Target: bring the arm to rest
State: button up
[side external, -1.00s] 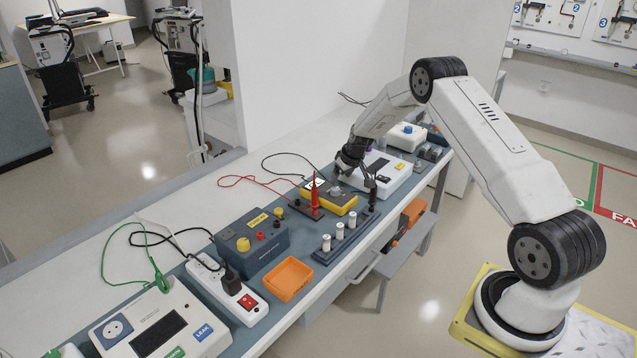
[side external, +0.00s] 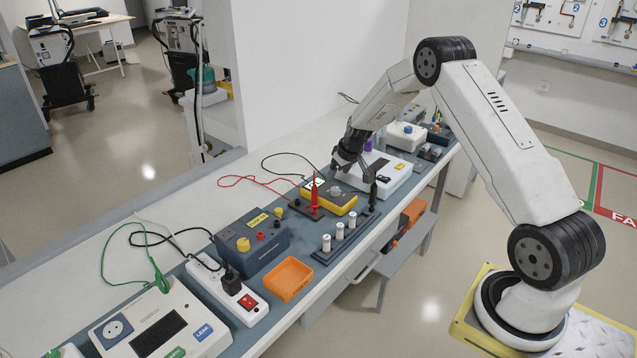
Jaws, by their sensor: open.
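My gripper (side external: 355,174) is open and points down over the right part of the bench (side external: 110,240). It hangs between the yellow meter (side external: 328,195) and the white device with a dark display (side external: 393,167), partly in front of that device. No object shows between the fingers. My arm arches up from its base at the right, over the front edge of the bench. A black upright piece (side external: 373,192) stands on the dark rack close to the gripper; I cannot tell whether they touch.
A red probe (side external: 315,192) stands upright beside the yellow meter. White cylinders (side external: 340,231) stand in a dark rack. An orange tray (side external: 287,278), a power strip (side external: 228,290), a dark grey box (side external: 252,243) and a white tester (side external: 160,325) fill the left part. Loose leads lie behind.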

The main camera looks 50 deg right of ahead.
jog(key=s+a+r+n+g, duration=0.1)
jog(key=s+a+r, duration=0.35)
jog(key=a, duration=0.35)
jog(key=s+a+r, duration=0.4)
jog(key=s+a, duration=0.1)
jog(key=a, duration=0.4)
jog(key=s+a+r, duration=0.1)
jog(key=s+a, duration=0.3)
jog(key=s, duration=0.3)
jog(key=s+a+r, duration=0.1)
jog(key=s+a, duration=0.3)
jog(key=s, duration=0.4)
jog(key=shift+s+a+r+n+g+y, duration=0.2)
jog(key=shift+a+r+n+g+y, duration=0.1)
jog(key=shift+a+n+g, duration=0.1)
